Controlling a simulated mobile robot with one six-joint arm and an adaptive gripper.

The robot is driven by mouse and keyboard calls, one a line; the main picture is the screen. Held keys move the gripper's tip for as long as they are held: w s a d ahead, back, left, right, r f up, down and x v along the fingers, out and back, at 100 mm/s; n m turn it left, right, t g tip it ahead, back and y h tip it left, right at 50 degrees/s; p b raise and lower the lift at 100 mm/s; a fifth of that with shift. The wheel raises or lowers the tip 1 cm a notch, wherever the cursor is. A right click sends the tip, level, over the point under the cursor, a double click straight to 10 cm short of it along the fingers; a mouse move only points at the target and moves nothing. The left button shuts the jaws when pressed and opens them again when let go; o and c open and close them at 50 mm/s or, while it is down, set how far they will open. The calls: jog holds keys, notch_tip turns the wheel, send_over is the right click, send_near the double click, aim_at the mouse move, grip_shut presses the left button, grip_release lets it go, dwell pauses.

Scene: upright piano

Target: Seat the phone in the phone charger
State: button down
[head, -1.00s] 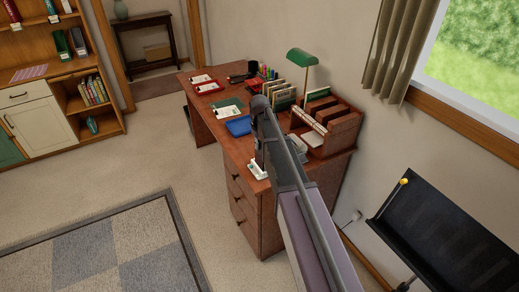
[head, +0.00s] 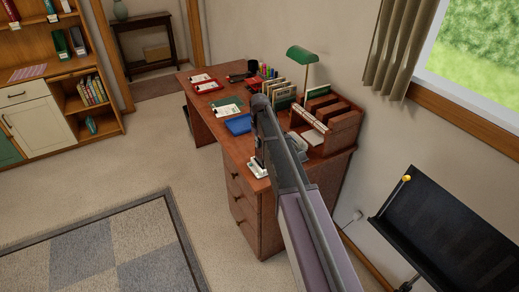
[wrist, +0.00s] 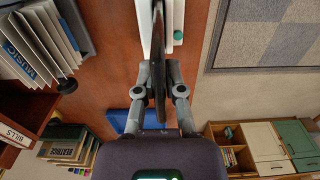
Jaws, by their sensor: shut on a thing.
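The phone (wrist: 158,50) shows in the wrist view as a thin, dark slab seen nearly edge-on. My gripper (wrist: 159,88) is shut on it, with one finger on each side. The white phone charger (wrist: 173,25) lies past the phone and shows on both sides of it. In the head view the charger (head: 258,169) stands at the near left edge of the wooden desk, below the end of my arm. My arm hides most of the gripper there. I cannot tell whether the phone touches the charger.
The desk (head: 222,150) carries a blue tray (head: 238,125) beyond the charger. A wooden organizer (head: 343,130) and a green lamp (head: 301,54) stand to the right and back. A music stand (head: 450,235) is at right. The floor left of the desk is clear.

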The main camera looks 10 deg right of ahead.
jog(key=shift+f+b, duration=0.4)
jog(key=shift+f, duration=0.4)
jog(key=c, duration=0.7)
grip_release()
jog(key=shift+c, duration=0.2)
jog(key=shift+r, duration=0.2)
notch_tip(320, 180, up, 12)
jog(key=p, duration=1.2)
jog(key=shift+s+f, duration=0.1)
jog(key=s+m, duration=0.3)
jog(key=s, duration=2.6)
jog(key=shift+m, duration=0.3)
